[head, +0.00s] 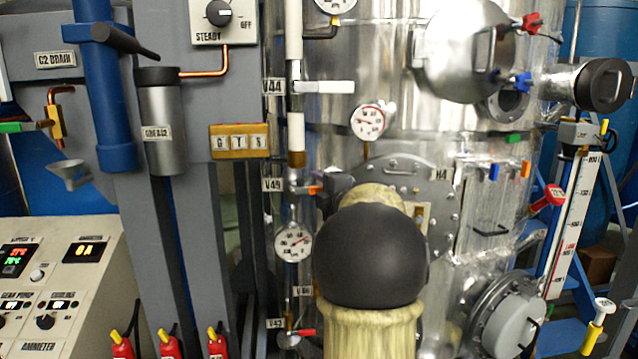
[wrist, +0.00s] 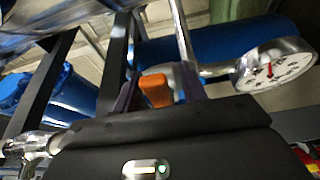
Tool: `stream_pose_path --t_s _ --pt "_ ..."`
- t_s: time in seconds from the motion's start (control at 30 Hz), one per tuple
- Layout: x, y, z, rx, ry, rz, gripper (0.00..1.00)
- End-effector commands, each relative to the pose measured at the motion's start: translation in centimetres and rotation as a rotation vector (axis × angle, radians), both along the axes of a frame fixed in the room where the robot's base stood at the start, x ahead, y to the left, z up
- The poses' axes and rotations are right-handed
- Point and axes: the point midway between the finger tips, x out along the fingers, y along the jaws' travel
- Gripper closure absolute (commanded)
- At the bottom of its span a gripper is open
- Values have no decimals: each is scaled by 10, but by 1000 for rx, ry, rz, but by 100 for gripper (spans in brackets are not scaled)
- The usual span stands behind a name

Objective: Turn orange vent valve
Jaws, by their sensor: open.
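The orange vent valve handle (wrist: 157,90) shows in the wrist view, just beyond the black gripper body. My gripper (wrist: 158,88) is open, with one dark finger on each side of the orange handle. A gap shows between the handle and the fingers, and I cannot tell whether either finger touches it. In the head view, a small orange handle (head: 314,189) sits on the pipe at label V49, left of my arm.
A round gauge (wrist: 275,66) stands close to the right of the fingers in the wrist view; a similar gauge (head: 293,242) is below V49 in the head view. A white-handled valve (head: 325,87) is higher on the pipe. A red-handled valve (head: 303,332) is lower.

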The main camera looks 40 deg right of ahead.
Motion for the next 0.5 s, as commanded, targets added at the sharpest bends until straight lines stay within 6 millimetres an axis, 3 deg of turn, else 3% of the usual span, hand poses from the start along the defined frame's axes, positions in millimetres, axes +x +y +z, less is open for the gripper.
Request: stream_pose_path --t_s 0.27,0.47,0.5 --pt "1 0 -1 0 0 0 60" --pt "1 0 -1 0 0 0 99" --pt "1 0 -1 0 0 0 100"
